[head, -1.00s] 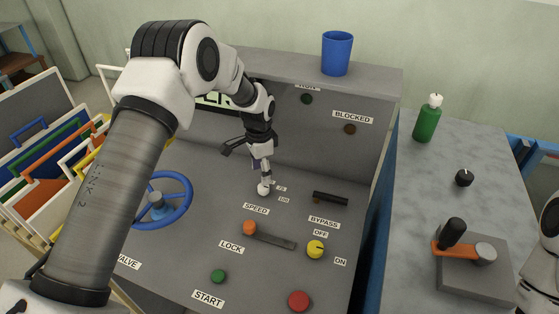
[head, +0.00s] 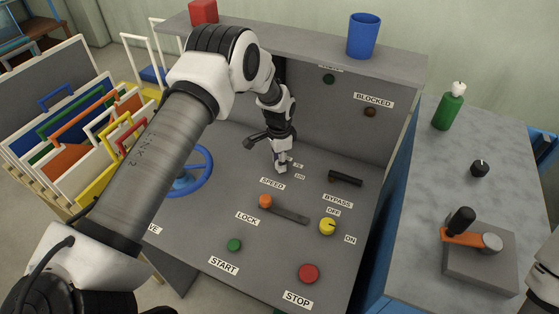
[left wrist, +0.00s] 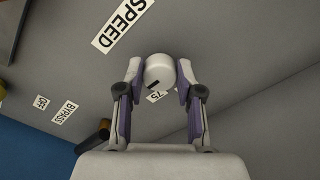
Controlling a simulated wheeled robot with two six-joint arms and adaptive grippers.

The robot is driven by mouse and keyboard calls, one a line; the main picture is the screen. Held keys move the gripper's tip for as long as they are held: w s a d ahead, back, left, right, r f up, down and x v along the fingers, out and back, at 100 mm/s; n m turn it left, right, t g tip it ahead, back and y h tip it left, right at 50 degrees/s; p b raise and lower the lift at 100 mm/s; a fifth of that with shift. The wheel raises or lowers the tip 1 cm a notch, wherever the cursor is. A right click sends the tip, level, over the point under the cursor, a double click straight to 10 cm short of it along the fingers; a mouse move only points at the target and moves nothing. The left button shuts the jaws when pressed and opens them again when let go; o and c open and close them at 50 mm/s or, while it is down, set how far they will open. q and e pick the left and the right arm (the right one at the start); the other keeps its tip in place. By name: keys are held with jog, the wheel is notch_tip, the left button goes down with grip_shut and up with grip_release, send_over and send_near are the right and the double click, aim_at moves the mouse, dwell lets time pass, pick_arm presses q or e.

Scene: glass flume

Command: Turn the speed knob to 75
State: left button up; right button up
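The white speed knob (left wrist: 159,70) sits on the grey sloped panel above the SPEED label (head: 272,184). In the left wrist view it is between the two fingers of my left gripper (left wrist: 159,74), whose pads appear to touch its sides. The knob's black mark (left wrist: 154,85) points toward the partly covered 75 label (left wrist: 157,97). In the head view my left gripper (head: 280,158) reaches down over the knob, and the fingertips are small there. My right gripper is not in view; only part of my right arm shows at the right edge.
The panel also holds a blue valve wheel (head: 190,172), an orange-knobbed lock lever (head: 265,201), a black bypass handle (head: 345,178), a yellow knob (head: 327,226), a green START button (head: 234,245) and a red STOP button (head: 308,273). A blue cup (head: 364,36) stands on the ledge.

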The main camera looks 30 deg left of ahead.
pick_arm(q)
jog(key=shift+f, duration=0.15)
jog(key=shift+c, duration=0.7)
jog(key=shift+f+n, duration=0.1)
jog(key=shift+n, duration=0.3)
jog(key=shift+s+d+n+b, duration=0.1)
jog(key=shift+n+b, duration=0.75)
jog(key=shift+n, duration=0.35)
jog(key=shift+n+b, duration=0.35)
jog(key=shift+n, duration=0.85)
jog(key=shift+d+n+b, duration=0.1)
jog(key=shift+n+b, duration=0.2)
jog(key=shift+n, duration=1.3)
